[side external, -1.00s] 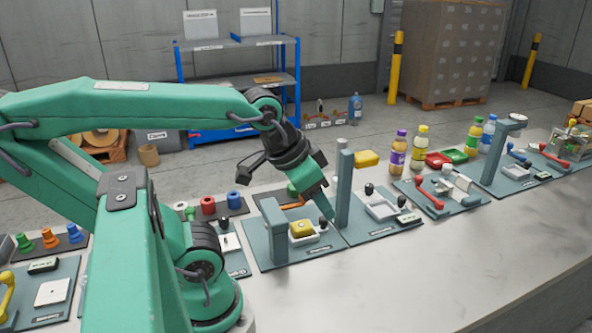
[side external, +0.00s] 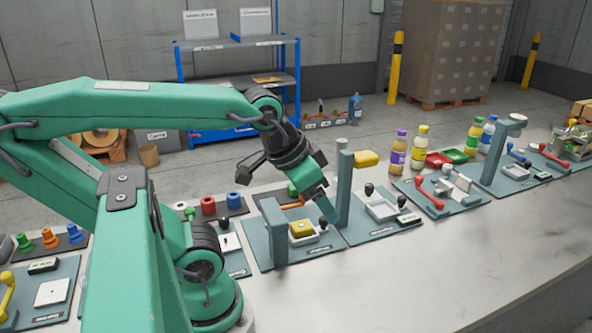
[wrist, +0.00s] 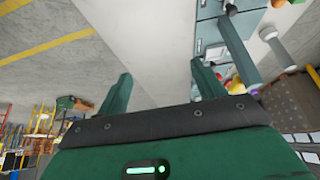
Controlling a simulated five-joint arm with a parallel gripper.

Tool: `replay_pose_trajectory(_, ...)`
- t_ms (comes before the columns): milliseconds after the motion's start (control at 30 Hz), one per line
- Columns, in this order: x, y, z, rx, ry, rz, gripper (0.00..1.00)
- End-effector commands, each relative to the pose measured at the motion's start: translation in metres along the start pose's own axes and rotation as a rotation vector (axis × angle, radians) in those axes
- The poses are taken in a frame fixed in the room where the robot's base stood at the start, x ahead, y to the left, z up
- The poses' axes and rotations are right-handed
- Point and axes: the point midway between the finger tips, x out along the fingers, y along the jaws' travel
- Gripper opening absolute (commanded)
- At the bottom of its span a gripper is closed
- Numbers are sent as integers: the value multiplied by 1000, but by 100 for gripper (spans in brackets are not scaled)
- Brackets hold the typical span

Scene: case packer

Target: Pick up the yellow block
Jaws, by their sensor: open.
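A yellow block (side external: 302,229) sits in a small white tray on a grey-green station plate, beside a short grey post. A second yellow piece (side external: 366,158) is at the top of the taller post to the right. My gripper (side external: 328,208) points down and to the right, above and just right of the block in the tray, close to the taller post. In the wrist view my gripper's two green fingers (wrist: 160,88) are apart with nothing between them.
The tall grey post (side external: 344,190) stands very near my fingers. Black-knobbed levers, a red handle (side external: 429,196) and several bottles stand farther right. Coloured spools (side external: 208,205) are to the left. The front of the pale bench (side external: 420,270) is clear.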

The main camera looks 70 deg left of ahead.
Motion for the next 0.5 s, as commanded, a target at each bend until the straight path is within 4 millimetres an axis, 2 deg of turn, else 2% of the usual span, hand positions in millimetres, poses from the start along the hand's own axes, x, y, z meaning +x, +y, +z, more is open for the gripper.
replay_pose_trajectory(267,3,-4,-2,3,-14,-9,68)
replay_pose_trajectory(500,19,-25,-12,26,-85,-40,68)
